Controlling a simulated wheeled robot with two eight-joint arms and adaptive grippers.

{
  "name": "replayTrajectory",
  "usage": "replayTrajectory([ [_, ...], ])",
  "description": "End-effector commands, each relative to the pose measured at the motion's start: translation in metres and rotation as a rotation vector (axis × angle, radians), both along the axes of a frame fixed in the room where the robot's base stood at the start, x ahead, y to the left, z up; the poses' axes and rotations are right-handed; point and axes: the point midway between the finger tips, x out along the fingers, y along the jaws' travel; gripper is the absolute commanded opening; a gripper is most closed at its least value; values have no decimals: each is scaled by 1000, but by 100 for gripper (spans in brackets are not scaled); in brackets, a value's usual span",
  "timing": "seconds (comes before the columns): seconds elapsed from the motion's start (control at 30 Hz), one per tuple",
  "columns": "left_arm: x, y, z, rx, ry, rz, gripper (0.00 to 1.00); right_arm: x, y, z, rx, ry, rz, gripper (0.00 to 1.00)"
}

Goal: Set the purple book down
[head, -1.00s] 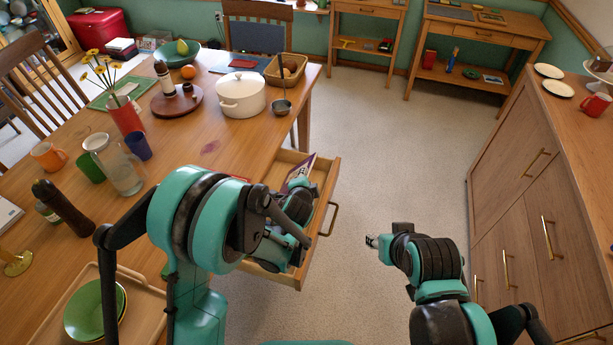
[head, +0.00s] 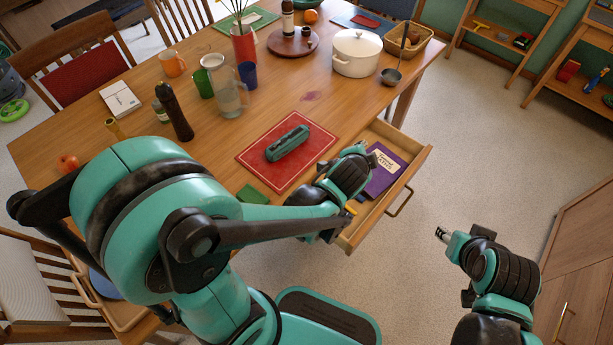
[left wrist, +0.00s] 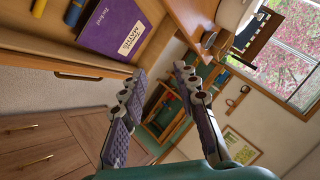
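The purple book (head: 385,172) with a pale title label lies in the open drawer (head: 412,178) on the table's right side. It also shows in the left wrist view (left wrist: 112,28) at the upper left, partly cut off. My left gripper (head: 357,152) is beside the book at the drawer's left side, apart from it. In the left wrist view my left gripper (left wrist: 161,76) has its fingers spread with nothing between them. My right gripper (head: 441,234) hangs over the floor to the right of the drawer; its finger opening is too small to judge.
The drawer also holds a yellow item (left wrist: 27,9) and a blue item (left wrist: 74,11). A teal oblong object (head: 288,143) lies on a red mat (head: 262,172) on the table. A white pot (head: 356,55) stands farther back. Open floor lies right of the drawer.

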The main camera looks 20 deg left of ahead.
Motion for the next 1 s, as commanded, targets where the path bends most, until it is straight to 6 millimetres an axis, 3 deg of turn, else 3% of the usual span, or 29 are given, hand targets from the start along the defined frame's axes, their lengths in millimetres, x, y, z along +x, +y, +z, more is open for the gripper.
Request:
replayTrajectory([
  [0.03, -13, 19, 11, -59, 30, 71, 30, 0, 0, 0, 0, 0, 0, 40],
  [0.2, -62, 64, 36, -269, 124, 303, 30, 0, 0, 0, 0, 0, 0, 40],
  [0.33, -106, 89, 47, -424, 186, 474, 30, 0, 0, 0, 0, 0, 0, 40],
  [0.5, -151, 103, 52, -574, 242, 635, 30, 0, 0, 0, 0, 0, 0, 40],
  [0.7, -172, 107, 53, -645, 267, 711, 30, 0, 0, 0, 0, 0, 0, 40],
  [1.0, -173, 107, 53, -647, 268, 714, 30, 0, 0, 0, 0, 0, 0, 40],
])
